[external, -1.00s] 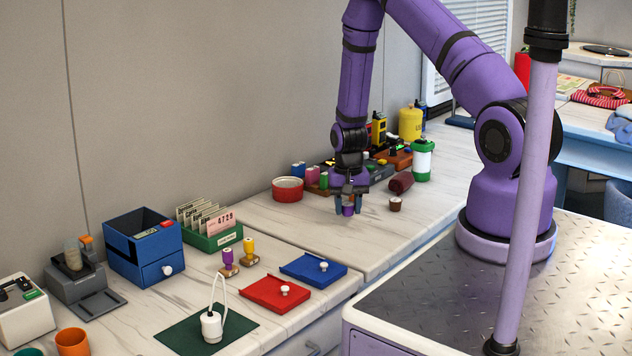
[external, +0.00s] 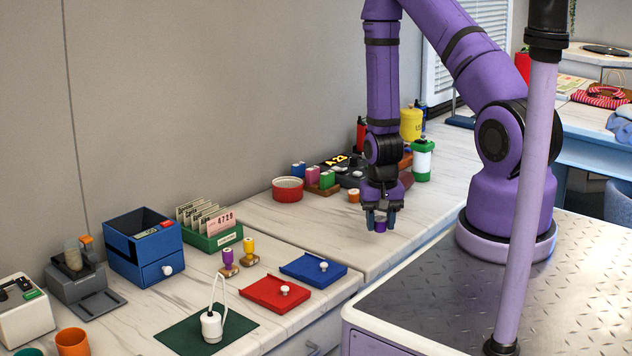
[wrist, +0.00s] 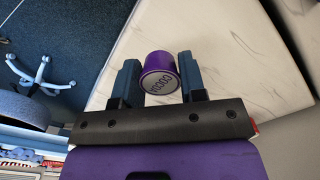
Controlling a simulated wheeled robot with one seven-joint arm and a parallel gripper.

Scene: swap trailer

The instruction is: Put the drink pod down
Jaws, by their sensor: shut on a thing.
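The drink pod (external: 381,226) is a small purple cup-shaped pod. In the wrist view the pod (wrist: 160,80) shows a purple rim and a grey face with the print "COCOA". My gripper (external: 381,219) is shut on it, with one finger on each side. My gripper also shows in the wrist view (wrist: 159,80). It points down over the right part of the marble counter (external: 330,228), near the front edge. I cannot tell whether the pod's underside touches the counter.
A red round dish (external: 287,190) and several small coloured boxes (external: 313,177) stand behind, to the left. An orange pod (external: 353,195) is near them. A green-and-white canister (external: 423,161) stands behind, to the right. The counter left of my gripper is clear.

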